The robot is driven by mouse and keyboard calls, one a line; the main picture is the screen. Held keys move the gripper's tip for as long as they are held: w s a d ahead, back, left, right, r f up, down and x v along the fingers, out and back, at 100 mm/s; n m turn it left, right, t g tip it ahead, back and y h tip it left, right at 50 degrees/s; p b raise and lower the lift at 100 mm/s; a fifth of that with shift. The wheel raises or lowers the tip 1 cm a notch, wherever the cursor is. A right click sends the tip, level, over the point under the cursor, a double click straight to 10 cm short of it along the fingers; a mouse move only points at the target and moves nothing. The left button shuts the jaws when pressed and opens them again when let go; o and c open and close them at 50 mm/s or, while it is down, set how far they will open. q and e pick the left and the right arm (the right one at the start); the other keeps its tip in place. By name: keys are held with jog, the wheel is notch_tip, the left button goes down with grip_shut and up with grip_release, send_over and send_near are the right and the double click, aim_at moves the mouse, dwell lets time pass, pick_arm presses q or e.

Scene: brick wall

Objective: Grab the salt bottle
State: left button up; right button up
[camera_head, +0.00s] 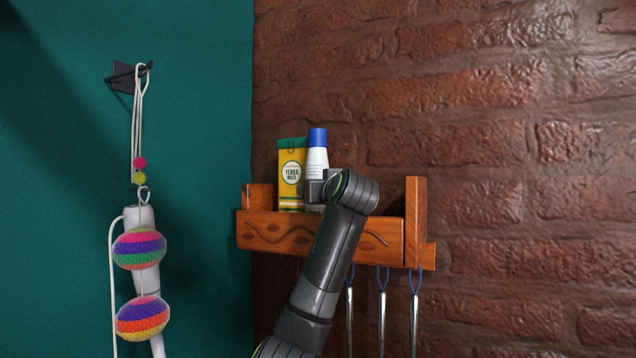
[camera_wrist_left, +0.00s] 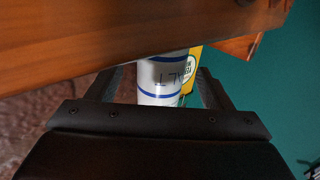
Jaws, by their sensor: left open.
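The salt bottle (camera_head: 317,158) is white with a blue cap and stands upright in the wooden wall shelf (camera_head: 300,232). In the left wrist view the salt bottle (camera_wrist_left: 160,80) shows blue stripes and part of its lettering. My left gripper (camera_head: 318,190) is at the bottle, above the shelf's front board. In the left wrist view my left gripper (camera_wrist_left: 165,88) is open, with one finger on each side of the bottle. Whether the fingers touch it cannot be told. The bottle's lower part is hidden in the head view. My right gripper is not in view.
A yellow and green yerba mate box (camera_head: 291,175) stands just left of the bottle. Several metal utensils (camera_head: 382,315) hang below the shelf. Striped balls (camera_head: 139,249) hang on a cord from a dark hook (camera_head: 124,78) on the teal wall. The shelf's right part looks free.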

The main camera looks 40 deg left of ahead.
aim_at(320, 146)
pick_arm(q)
jog(key=p+x, duration=0.1)
jog(key=x, duration=0.2)
jog(key=shift+a+p, duration=0.15)
jog(key=shift+p, duration=0.2)
jog(key=shift+c, duration=0.3)
jog(key=c, duration=1.3)
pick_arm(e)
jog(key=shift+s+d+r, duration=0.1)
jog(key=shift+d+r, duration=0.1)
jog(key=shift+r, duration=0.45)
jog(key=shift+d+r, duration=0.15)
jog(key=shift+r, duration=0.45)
pick_arm(q)
jog(key=shift+o, duration=0.2)
jog(key=shift+r, duration=0.2)
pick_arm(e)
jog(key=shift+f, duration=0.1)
pick_arm(q)
notch_tip(320, 146, up, 8)
jog(key=shift+f+b, duration=0.2)
jog(key=shift+b, duration=0.95)
jog(key=shift+r, duration=1)
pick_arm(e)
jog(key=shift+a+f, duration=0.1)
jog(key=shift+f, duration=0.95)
